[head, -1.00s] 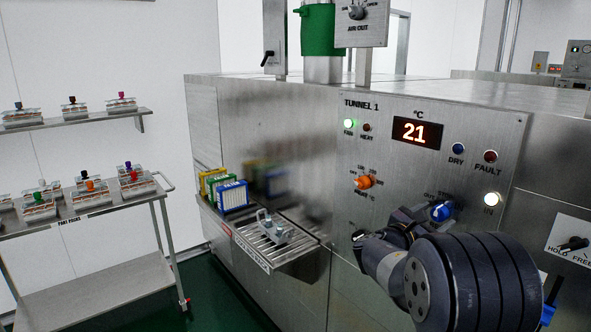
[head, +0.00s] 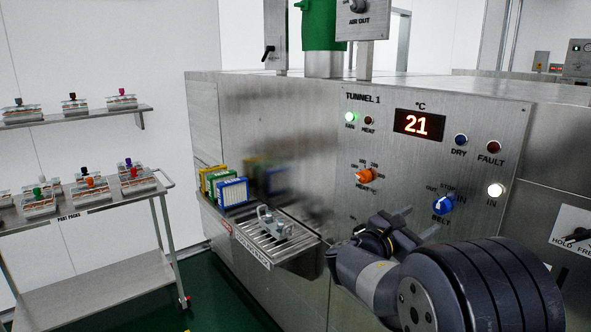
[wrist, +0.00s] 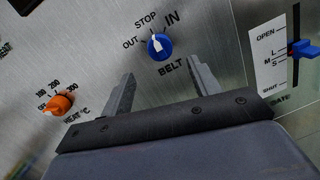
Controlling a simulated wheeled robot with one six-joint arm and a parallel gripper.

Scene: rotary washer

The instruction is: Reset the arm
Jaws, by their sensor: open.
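My gripper (wrist: 160,70) is open and empty. In the wrist view its two fingers stand apart below the blue BELT knob (wrist: 158,46), with a gap between them and the knob. The knob's white pointer is turned towards STOP. In the head view, my gripper (head: 418,222) is in front of the control panel (head: 400,165), just below the BELT knob (head: 443,205). My arm's wrist hides part of the lower panel. The orange HEAT knob (head: 366,176) is left of the gripper; it also shows in the wrist view (wrist: 60,104).
A cart (head: 95,205) with part packs stands farther left. A blue slider (wrist: 303,48) is at the wrist view's right. Green floor is open between.

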